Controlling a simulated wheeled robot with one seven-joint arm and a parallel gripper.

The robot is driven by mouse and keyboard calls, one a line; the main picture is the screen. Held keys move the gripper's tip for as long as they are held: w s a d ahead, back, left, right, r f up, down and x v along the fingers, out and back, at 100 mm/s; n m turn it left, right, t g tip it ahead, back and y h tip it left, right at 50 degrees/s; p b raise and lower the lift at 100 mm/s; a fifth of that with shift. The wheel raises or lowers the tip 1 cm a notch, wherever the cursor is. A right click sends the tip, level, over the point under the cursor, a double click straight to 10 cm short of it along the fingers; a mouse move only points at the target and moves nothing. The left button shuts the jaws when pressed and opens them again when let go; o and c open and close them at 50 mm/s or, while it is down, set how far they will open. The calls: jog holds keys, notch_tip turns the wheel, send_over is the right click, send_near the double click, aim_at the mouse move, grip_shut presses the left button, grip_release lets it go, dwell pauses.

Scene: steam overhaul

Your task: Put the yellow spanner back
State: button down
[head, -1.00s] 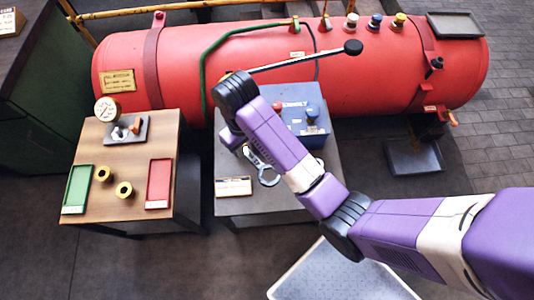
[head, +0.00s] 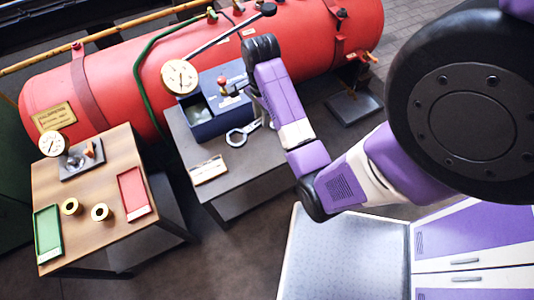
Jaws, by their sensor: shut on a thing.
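A pale grey spanner with a ring end (head: 238,137) shows in the head view over the grey bench, in front of the blue box. It looks grey; I see no yellow spanner. My gripper (head: 263,118) is below my black wrist, partly hidden by my purple forearm. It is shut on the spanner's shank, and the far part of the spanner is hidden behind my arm. I cannot tell whether the spanner touches the bench.
The blue box (head: 205,127) carries a red knob, with a dial gauge (head: 180,77) at its left. A label plate (head: 209,169) lies at the bench's front. The wooden table (head: 90,185) holds a green tray (head: 47,233) and a red tray (head: 133,193). A red boiler (head: 110,80) stands behind.

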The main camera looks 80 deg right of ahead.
jog(key=s+d+m, duration=0.1)
jog(key=s+f+m+b, duration=0.1)
jog(key=s, duration=0.1)
jog(key=shift+d+f, duration=0.1)
jog(key=shift+d, duration=0.3)
jog(key=b, duration=0.5)
send_over(271, 150)
notch_tip(271, 150, down, 14)
jog(key=shift+r, duration=0.15)
jog(key=shift+f+b, duration=0.55)
jog(key=shift+f, duration=2.05)
jog(key=shift+f, duration=0.15)
jog(key=c, duration=1.2)
grip_release()
